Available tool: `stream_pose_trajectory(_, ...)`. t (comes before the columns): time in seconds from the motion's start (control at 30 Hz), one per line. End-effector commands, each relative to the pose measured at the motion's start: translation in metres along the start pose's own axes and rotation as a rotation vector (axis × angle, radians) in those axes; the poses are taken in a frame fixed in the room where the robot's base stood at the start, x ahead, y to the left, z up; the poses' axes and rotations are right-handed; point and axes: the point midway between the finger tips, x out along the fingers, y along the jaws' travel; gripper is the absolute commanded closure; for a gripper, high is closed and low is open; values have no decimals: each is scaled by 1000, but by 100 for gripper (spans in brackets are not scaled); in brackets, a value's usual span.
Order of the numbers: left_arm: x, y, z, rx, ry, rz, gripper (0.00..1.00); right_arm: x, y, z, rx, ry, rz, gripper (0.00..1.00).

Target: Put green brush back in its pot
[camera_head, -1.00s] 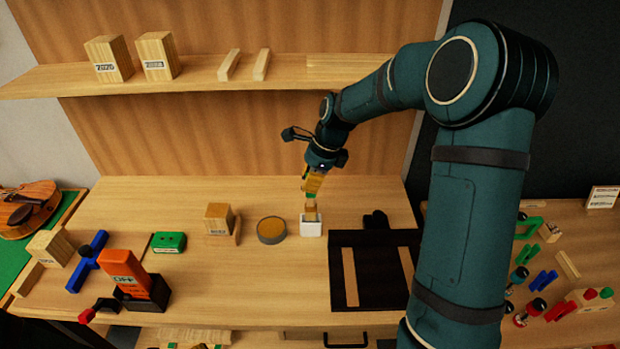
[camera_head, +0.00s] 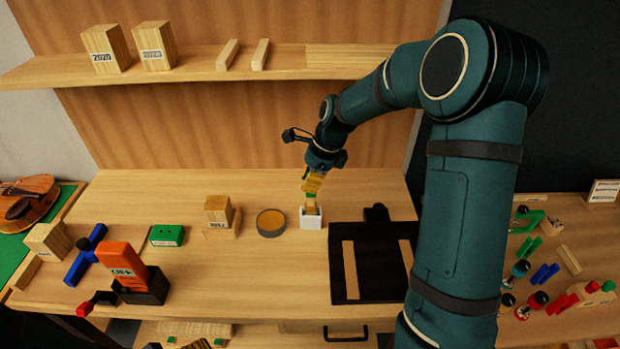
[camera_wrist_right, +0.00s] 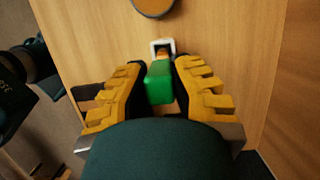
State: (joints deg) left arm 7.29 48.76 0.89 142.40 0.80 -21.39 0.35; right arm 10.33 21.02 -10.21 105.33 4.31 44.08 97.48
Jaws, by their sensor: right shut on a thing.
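My right gripper (camera_head: 313,183) is shut on the green brush (camera_wrist_right: 159,84), tilted slightly above the bench. Its yellow fingers in the right wrist view (camera_wrist_right: 158,88) sit on either side of the green handle. The small white pot (camera_head: 311,222) stands upright on the bench directly below. The brush's pale lower end (camera_head: 310,207) reaches into the pot's opening in the head view. How deep it sits, and whether it touches the bottom, is hidden. The pot's rim also shows beyond the brush in the right wrist view (camera_wrist_right: 154,47). My left gripper is not in view.
A round tin (camera_head: 270,222) stands just left of the pot, with a wooden block (camera_head: 217,210) beyond it. A dark tray (camera_head: 371,280) lies close on the right. A shelf (camera_head: 200,65) runs above the bench's back.

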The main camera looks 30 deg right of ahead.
Motion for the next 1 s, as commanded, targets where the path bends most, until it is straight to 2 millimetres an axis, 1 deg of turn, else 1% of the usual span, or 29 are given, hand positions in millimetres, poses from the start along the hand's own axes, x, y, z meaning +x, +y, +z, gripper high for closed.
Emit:
stream_pose_trajectory(0.9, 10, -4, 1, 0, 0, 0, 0, 23, 0, -8, -1, 0, 0, 100)
stream_pose_trajectory(0.93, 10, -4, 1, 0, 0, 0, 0, 23, 0, -8, -1, 0, -1, 66)
stream_pose_trajectory(0.97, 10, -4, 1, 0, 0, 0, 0, 23, 0, -8, -1, 0, -1, 56)
stream_pose_trajectory(1.0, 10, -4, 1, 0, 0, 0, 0, 23, 0, -8, -1, 0, -1, 52)
